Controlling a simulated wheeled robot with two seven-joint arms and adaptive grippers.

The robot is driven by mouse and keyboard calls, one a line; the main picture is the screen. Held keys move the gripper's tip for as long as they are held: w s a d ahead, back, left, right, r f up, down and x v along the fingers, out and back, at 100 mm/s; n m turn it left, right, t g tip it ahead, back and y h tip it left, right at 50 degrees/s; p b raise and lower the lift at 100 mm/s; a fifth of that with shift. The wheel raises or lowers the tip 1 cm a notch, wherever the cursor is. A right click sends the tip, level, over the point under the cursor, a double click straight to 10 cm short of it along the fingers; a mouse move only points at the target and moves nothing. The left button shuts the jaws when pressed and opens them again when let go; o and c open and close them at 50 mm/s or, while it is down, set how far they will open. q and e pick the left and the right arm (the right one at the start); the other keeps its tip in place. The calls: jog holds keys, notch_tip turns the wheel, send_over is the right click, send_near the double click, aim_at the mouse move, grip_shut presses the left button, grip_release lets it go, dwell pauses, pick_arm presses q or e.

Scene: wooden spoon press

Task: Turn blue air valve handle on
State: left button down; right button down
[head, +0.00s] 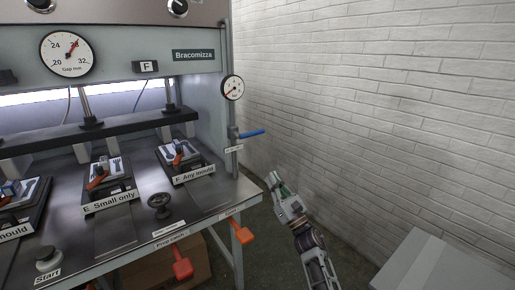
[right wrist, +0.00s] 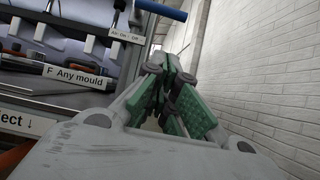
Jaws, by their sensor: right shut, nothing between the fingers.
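The blue air valve handle (head: 252,133) sticks out to the right, nearly level, from a vertical pipe (head: 234,160) at the press's right edge. A small label (head: 234,149) is on the pipe below it. In the right wrist view the blue handle (right wrist: 162,9) shows at the top edge, above the label (right wrist: 126,36). My right gripper (head: 272,179) is shut and empty, below and a little right of the handle, apart from it. Its green-padded fingers (right wrist: 168,75) show close together in the right wrist view. My left gripper is not in view.
A pressure gauge (head: 232,87) sits above the valve. The press table (head: 130,215) holds moulds and a black handwheel (head: 159,205). Orange-red levers (head: 243,233) hang at its front. A white brick wall (head: 370,100) stands right; a grey box (head: 425,265) is at lower right.

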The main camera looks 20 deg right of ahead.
jog(key=shift+w+a+r, duration=0.1)
jog(key=shift+w+r, duration=0.05)
jog(key=shift+r, duration=0.05)
dwell(0.4)
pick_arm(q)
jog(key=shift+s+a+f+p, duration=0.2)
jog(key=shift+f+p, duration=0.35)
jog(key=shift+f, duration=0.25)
pick_arm(e)
jog(key=s+r+x, duration=0.1)
jog(key=r+x, duration=0.1)
jog(key=x, duration=1)
jog(key=shift+r, duration=0.35)
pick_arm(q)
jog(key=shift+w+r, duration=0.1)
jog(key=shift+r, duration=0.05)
pick_arm(e)
jog(key=shift+s+n, duration=0.15)
jog(key=shift+n, duration=0.15)
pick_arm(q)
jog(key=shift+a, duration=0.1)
pick_arm(e)
jog(key=shift+d+y, duration=0.2)
jog(key=shift+y, duration=0.2)
